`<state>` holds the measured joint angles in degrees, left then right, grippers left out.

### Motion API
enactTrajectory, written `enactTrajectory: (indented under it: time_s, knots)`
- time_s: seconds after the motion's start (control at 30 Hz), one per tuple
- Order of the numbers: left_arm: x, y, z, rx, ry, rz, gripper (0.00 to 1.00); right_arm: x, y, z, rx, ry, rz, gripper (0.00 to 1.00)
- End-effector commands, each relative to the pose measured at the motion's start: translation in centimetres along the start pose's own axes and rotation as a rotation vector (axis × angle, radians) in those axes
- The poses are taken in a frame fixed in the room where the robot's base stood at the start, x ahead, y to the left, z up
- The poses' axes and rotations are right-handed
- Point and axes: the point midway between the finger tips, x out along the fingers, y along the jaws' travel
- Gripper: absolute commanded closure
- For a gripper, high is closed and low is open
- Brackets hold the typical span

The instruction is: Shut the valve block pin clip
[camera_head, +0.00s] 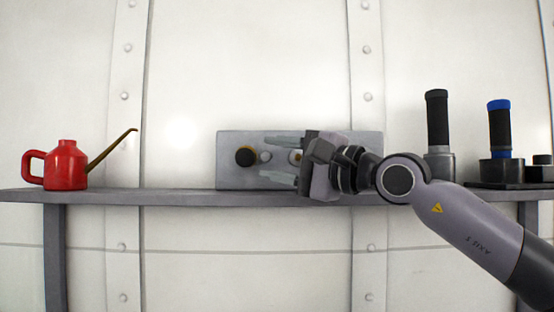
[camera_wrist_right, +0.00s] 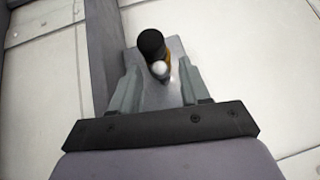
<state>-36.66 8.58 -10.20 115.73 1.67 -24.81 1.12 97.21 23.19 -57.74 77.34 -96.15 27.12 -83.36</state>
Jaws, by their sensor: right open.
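The valve block (camera_head: 228,172) is a grey plate standing at the back of the shelf against the wall. On its left part are a round black knob (camera_head: 246,156) with a yellowish rim and a small pale ball (camera_head: 265,156). The black knob (camera_wrist_right: 151,43) and the pale ball (camera_wrist_right: 160,69) also show in the right wrist view, between and beyond the fingers. My right gripper (camera_head: 276,158) is open in front of the plate, its fingers pointing left. It hides part of the plate, and I cannot make out the pin clip clearly. My left gripper is not in view.
A red oil can (camera_head: 66,166) with a long brass spout stands on the left of the grey shelf (camera_head: 170,197). A black-handled tool (camera_head: 437,120) and a blue-topped one (camera_head: 499,128) stand at the right, behind my right arm. The shelf between can and plate is clear.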

Motion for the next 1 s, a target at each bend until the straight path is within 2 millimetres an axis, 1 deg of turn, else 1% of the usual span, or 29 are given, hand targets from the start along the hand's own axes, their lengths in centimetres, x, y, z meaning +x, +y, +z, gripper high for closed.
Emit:
enactTrajectory:
  time_s: [0.23,0.43,0.6,0.8,0.83,0.87,0.9,0.97,1.0]
  knots:
    - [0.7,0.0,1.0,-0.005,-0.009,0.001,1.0,-3.5,0.3,-0.1,0.0,0.002,-0.001,0.54]
    - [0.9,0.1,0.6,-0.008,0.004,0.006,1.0,-6.0,0.1,-0.1,-0.001,0.001,-0.002,0.54]
    - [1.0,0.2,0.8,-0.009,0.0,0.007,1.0,-6.8,0.1,0.0,0.0,0.0,0.0,0.54]
    - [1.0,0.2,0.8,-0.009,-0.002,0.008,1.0,-6.8,0.0,0.0,0.001,0.0,0.0,0.54]
    - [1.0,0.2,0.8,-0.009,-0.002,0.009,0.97,-6.8,0.0,0.0,0.001,0.0,0.0,0.54]
    - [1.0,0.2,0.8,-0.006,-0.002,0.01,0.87,-6.8,0.0,0.0,0.001,0.0,0.0,0.54]
    - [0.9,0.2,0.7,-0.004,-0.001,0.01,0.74,-6.8,-0.2,0.0,0.001,0.0,-0.001,0.54]
    - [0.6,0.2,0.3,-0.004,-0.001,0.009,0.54,-6.7,-0.7,0.1,0.001,0.0,-0.001,0.54]
    - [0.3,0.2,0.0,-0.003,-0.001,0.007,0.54,-6.6,-1.3,0.1,0.001,-0.001,-0.001,0.54]
